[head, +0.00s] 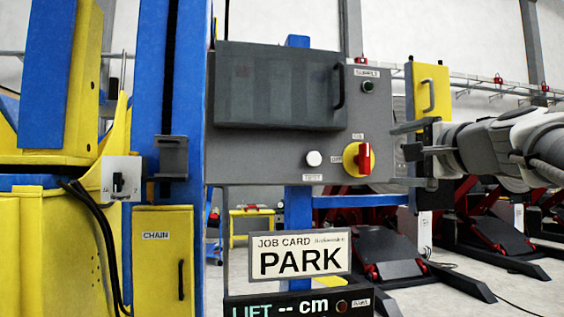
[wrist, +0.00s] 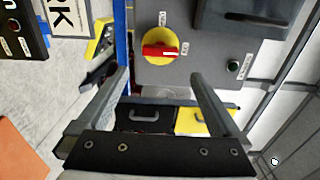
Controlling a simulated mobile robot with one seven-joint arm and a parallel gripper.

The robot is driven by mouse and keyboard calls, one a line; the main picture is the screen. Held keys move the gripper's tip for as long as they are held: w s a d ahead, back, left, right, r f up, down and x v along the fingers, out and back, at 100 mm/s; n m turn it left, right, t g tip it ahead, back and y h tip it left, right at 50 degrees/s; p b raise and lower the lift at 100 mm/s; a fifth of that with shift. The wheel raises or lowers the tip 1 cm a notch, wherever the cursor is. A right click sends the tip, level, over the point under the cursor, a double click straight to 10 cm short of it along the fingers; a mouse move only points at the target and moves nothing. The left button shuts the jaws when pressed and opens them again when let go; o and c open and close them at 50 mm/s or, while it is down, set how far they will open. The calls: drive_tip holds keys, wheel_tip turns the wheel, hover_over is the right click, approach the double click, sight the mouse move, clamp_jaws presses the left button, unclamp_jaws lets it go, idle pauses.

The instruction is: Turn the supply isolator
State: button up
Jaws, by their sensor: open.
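The supply isolator (head: 365,159) is a red handle on a round yellow plate, low on the right side of the grey control panel. Its handle stands upright in the head view, in line with a small label above; another label is at its left. In the turned wrist view the isolator (wrist: 160,51) shows with its handle lying crosswise, beyond the fingertips. My gripper (head: 402,156) is open and empty, just right of the isolator in the head view, with one finger above the other. In the wrist view my gripper (wrist: 159,76) has both fingers apart, not touching the handle.
The panel (head: 240,155) also carries a dark door (head: 280,85) with a handle, a white button (head: 314,158) and a green lamp or button (head: 369,87). A PARK job card (head: 300,254) and a lift display (head: 290,306) are below. Yellow cabinets stand left.

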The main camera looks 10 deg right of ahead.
drive_tip(key=s, duration=0.5)
drive_tip(key=shift+s+d, duration=0.1)
drive_tip(key=shift+s, duration=0.2)
drive_tip(key=shift+f, duration=0.1)
drive_tip(key=s+a+f+n+g+y, duration=0.1)
drive_tip(key=a+f+n+g, duration=0.15)
drive_tip(key=a+f, duration=0.4)
drive_tip(key=s+a+f+n+g+y, duration=0.15)
drive_tip(key=a+f+n, duration=0.25)
drive_tip(key=f, duration=0.5)
drive_tip(key=s+a+f+n+g, duration=0.1)
drive_tip(key=a+f+n+g, duration=0.2)
drive_tip(key=a+f, duration=0.35)
drive_tip(key=s+f+n+g+h, duration=0.1)
drive_tip(key=s+f+n, duration=0.3)
drive_tip(key=f, duration=0.5)
drive_tip(key=s+a+f+n+g+h, duration=0.1)
drive_tip(key=s+f+n+g+h, duration=0.1)
drive_tip(key=s+f+n+g, duration=0.2)
drive_tip(key=s+f, duration=0.3)
drive_tip(key=f, duration=0.3)
drive_tip(key=shift+s+f, duration=0.2)
drive_tip(key=shift+f, duration=0.1)
